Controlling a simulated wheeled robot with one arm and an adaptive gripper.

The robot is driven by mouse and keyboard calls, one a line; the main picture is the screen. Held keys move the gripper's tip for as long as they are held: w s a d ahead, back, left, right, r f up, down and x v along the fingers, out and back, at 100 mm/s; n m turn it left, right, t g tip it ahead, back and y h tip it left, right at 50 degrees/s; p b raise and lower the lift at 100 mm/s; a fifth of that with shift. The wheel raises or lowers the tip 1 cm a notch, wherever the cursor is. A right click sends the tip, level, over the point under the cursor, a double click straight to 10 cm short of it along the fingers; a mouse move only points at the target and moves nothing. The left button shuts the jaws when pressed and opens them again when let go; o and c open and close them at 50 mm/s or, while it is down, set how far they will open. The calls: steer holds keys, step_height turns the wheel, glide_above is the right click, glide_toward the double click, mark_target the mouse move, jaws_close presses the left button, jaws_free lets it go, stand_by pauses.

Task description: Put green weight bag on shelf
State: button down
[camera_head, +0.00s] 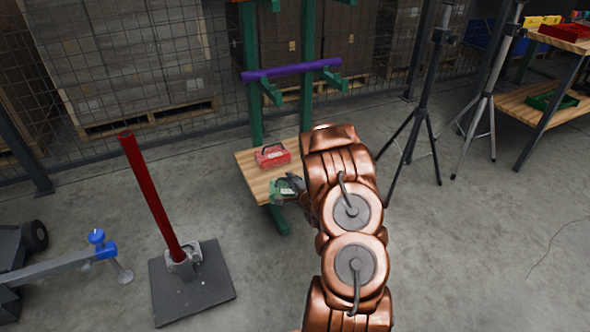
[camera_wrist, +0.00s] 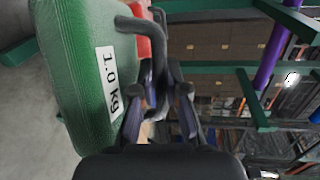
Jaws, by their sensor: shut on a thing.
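The green weight bag (camera_wrist: 85,75) fills the left of the wrist view, with a white "1.0 kg" label and a dark handle. My gripper (camera_wrist: 158,95) is shut on its handle. In the head view the green bag (camera_head: 285,189) shows at the front edge of the low wooden shelf (camera_head: 258,180), partly hidden by my gripper (camera_head: 292,186). I cannot tell whether the bag touches the shelf. A red weight bag (camera_head: 272,155) with a dark handle sits on the shelf behind it. Its red side (camera_wrist: 143,45) also shows behind the handle in the wrist view.
A purple bar (camera_head: 292,69) lies across the green rack arms above the shelf. A red post on a dark base (camera_head: 192,285) stands at left. Black tripod legs (camera_head: 420,120) stand to the right. A wire fence and pallets are behind. Floor at lower right is clear.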

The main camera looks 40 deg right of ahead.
steer(key=shift+w+d+f+b, duration=0.8)
steer(key=shift+w+d+b, duration=0.5)
steer(key=shift+w, duration=0.8)
steer(key=shift+w+d+f+b, duration=0.8)
steer(key=shift+w+d, duration=0.9)
steer(key=shift+w, duration=0.35)
steer(key=shift+w+d+f+b, duration=0.75)
steer(key=shift+w+d+b, duration=0.6)
steer(key=shift+w, duration=0.75)
steer(key=shift+d+p, duration=0.15)
steer(key=shift+p, duration=0.15)
steer(key=c, duration=1.2)
jaws_free()
steer(key=shift+f, duration=0.1)
